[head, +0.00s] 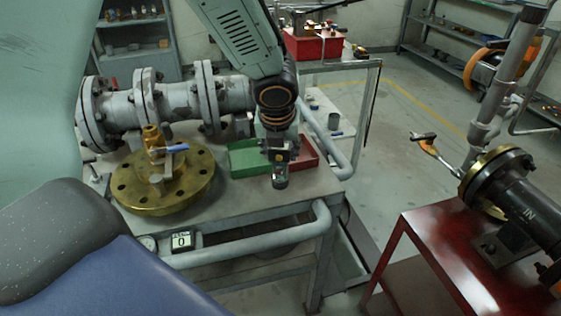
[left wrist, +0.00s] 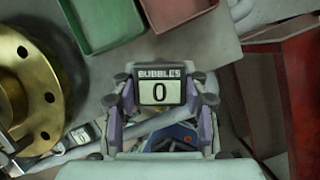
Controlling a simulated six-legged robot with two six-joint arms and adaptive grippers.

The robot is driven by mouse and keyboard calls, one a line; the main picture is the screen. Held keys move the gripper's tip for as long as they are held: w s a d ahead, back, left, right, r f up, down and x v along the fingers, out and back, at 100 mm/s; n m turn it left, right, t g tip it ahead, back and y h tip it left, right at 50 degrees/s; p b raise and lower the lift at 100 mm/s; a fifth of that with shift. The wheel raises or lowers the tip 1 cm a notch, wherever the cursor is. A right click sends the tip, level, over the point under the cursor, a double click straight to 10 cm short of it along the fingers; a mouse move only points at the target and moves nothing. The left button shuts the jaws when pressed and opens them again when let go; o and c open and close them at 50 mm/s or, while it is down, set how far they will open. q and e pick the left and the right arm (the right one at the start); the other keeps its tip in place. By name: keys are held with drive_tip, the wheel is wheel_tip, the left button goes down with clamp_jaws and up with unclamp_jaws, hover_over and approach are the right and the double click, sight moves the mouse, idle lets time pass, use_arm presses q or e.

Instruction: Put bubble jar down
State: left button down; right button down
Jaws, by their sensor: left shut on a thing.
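My left gripper (head: 279,160) points down over the front right part of the grey workbench (head: 235,215). It is shut on the bubble jar (head: 280,181), a small dark jar that hangs below the fingers in the head view. In the left wrist view my left gripper (left wrist: 163,105) has its fingers on both sides of the jar's display (left wrist: 160,92), which reads "BUBBLES" and "0". The jar is at the bench's front edge; I cannot tell whether its bottom touches the top. My right gripper is in neither view.
A green tray (head: 246,158) and a red tray (head: 304,150) lie just behind the gripper. A brass flange (head: 190,190) with a blue-handled valve is to the left. A small display (head: 181,240) reading 0 sits at the front edge. A red stand (head: 450,260) is at right.

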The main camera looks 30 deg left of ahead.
use_arm(q)
drive_tip(key=shift+d+f+b, duration=0.1)
drive_tip(key=shift+f+b, duration=0.25)
drive_tip(key=shift+f, duration=0.5)
drive_tip(key=shift+w+f, duration=0.15)
drive_tip(key=shift+f, duration=0.2)
drive_tip(key=shift+w+a, duration=0.1)
drive_tip(key=shift+a, duration=0.1)
drive_tip(key=shift+s+d+f, duration=0.1)
drive_tip(key=shift+s, duration=0.15)
drive_tip(key=c, duration=1.1)
unclamp_jaws()
drive_tip(key=o, duration=0.4)
drive_tip(key=shift+w+f, duration=0.15)
drive_tip(key=shift+w, duration=0.05)
drive_tip(key=shift+s, duration=0.15)
